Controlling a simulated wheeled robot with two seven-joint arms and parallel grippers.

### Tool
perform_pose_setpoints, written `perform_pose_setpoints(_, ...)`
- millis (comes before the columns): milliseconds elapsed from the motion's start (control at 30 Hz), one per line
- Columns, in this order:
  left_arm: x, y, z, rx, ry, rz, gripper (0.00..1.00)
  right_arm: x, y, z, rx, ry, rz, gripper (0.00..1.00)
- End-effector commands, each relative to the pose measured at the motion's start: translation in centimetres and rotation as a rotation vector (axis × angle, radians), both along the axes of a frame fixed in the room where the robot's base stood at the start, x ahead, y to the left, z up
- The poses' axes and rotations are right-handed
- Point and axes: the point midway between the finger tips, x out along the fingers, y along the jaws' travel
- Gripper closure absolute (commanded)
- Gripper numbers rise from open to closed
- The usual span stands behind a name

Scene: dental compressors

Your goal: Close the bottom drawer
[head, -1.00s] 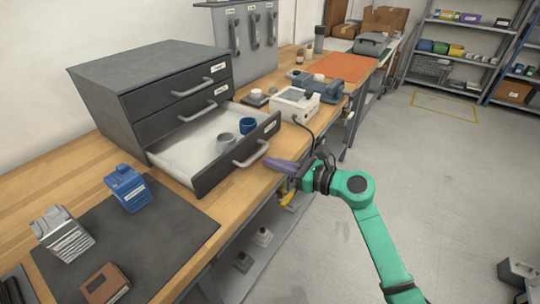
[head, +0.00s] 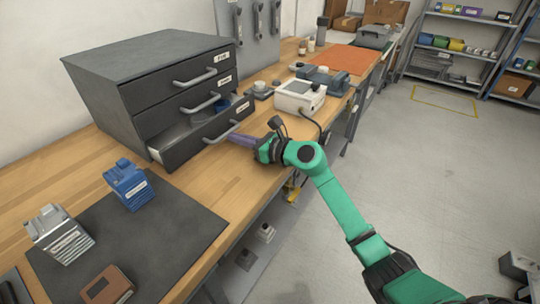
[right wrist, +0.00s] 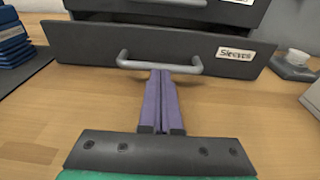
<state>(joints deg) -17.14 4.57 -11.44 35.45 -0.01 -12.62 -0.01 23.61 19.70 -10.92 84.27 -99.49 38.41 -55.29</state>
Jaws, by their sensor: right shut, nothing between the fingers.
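The bottom drawer (head: 180,150) of the dark grey cabinet (head: 125,95) stands partly open, with a strip of its white inside showing in the head view. In the right wrist view the drawer front (right wrist: 85,42) carries a "Sleeves" label and a grey bar handle (right wrist: 160,66). My right gripper (head: 232,138) has purple fingers, shut and empty, with their tips at the handle's middle. The right wrist view shows the fingertips (right wrist: 160,73) at or just under the bar; contact is unclear. My left gripper is not in view.
A dark mat (head: 130,235) with a blue device (head: 128,185), a grey-white device (head: 60,238) and a brown box (head: 107,286) lies front left. A white device (head: 299,97) stands right of the cabinet. Bare wooden bench (head: 225,185) lies before the drawer.

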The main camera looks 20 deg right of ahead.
Motion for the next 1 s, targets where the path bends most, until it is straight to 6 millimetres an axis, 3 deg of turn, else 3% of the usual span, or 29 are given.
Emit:
perform_pose_setpoints(200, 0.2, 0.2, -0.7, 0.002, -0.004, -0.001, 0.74, 1.9, 1.6, -0.1, -0.004, 0.0, -0.001, 1.0)
perform_pose_setpoints(600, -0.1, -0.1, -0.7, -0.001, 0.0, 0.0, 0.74, 1.8, 1.4, 0.0, -0.004, 0.0, -0.002, 1.0)
perform_pose_setpoints(767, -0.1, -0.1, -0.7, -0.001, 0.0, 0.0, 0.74, 0.3, 0.1, 0.1, -0.009, 0.0, -0.003, 1.0)
perform_pose_setpoints(1000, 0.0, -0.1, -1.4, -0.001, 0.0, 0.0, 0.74, -3.9, -3.4, 0.6, -0.009, 0.001, -0.003, 1.0)
